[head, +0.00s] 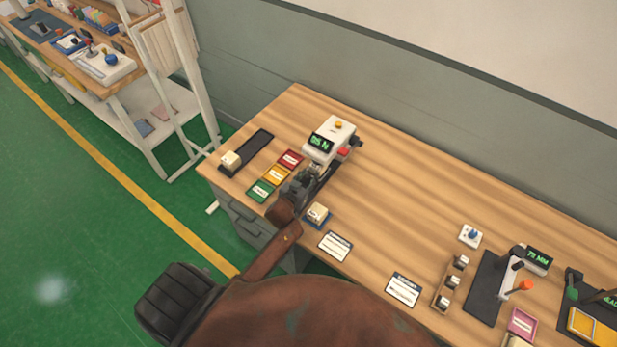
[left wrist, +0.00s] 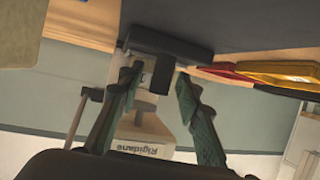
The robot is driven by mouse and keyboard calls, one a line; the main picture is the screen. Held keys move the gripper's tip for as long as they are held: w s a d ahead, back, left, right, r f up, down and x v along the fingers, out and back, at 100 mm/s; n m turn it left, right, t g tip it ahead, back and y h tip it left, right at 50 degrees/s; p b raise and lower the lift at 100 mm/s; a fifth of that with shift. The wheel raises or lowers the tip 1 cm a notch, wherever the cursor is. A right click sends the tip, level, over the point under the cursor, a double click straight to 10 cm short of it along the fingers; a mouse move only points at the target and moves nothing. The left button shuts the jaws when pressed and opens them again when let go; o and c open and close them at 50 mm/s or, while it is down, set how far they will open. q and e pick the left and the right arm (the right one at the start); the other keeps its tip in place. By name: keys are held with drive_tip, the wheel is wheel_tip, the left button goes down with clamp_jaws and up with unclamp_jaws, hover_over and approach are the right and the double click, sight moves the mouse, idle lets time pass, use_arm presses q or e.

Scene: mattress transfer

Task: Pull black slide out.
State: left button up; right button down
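A white tester (head: 338,132) with a green readout stands on the wooden table. My left gripper (head: 312,172) reaches up to its near side. In the left wrist view my left gripper (left wrist: 157,75) has its green fingers apart, one on each side of a small dark block. A wider black bar (left wrist: 168,44), possibly the black slide, lies just beyond the fingertips. I cannot tell whether the fingers touch either part. The tester's pale body, with upside-down lettering, shows between and behind the fingers. My right gripper is not in view.
Red, yellow and green trays (head: 276,175) lie left of the gripper, beside a black strip (head: 246,151) with a beige block. A beige block on a blue base (head: 317,214) sits close to the right of my arm. Bare table (head: 420,190) lies farther right.

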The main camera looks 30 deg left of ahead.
use_arm(q)
clamp_jaws()
idle(0.5)
